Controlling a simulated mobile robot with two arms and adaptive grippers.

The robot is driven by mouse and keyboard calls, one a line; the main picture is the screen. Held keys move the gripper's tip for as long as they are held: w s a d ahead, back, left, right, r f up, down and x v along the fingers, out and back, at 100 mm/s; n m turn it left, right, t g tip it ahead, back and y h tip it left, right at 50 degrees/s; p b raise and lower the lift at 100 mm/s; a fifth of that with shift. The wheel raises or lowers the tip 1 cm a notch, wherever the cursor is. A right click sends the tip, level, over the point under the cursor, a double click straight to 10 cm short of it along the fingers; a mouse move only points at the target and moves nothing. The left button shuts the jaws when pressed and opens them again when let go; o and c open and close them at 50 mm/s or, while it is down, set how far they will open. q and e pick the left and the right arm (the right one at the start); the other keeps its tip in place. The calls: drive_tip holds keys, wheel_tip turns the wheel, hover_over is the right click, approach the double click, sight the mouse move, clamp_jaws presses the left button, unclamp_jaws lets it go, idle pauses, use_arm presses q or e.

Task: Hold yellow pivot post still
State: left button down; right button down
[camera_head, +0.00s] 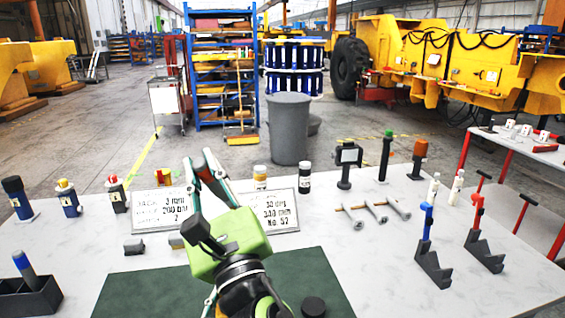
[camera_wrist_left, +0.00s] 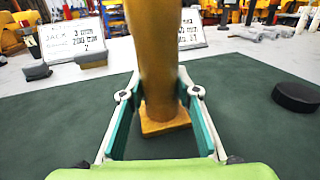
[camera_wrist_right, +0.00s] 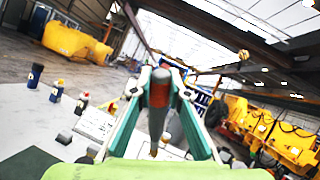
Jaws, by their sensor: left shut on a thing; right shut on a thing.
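The yellow pivot post (camera_wrist_left: 158,70) stands upright on its square foot on the dark green mat (camera_wrist_left: 255,140) in the left wrist view. Its top is out of that picture. My left gripper (camera_wrist_left: 159,93) has a finger on each side of the post and is shut on it. In the head view my right gripper (camera_head: 198,157) is raised over the mat, its fingers pointing up and away. I cannot make out the post in the head view.
A black disc (camera_head: 313,308) lies on the mat's right part. Two printed plates (camera_head: 268,211) and small grey blocks (camera_head: 134,245) are behind the mat. Bottles (camera_head: 68,198) stand left; hammers (camera_head: 374,210) and dark stands (camera_head: 433,265) are at the right.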

drive_tip(key=s+a+f+n+g+y, duration=0.1)
drive_tip(key=s+a+f, duration=0.2)
drive_tip(key=a+f, duration=0.3)
drive_tip(key=shift+s+f+y, duration=0.15)
drive_tip(key=shift+s+y, duration=0.05)
drive_tip(key=shift+y, duration=0.1)
idle(0.4)
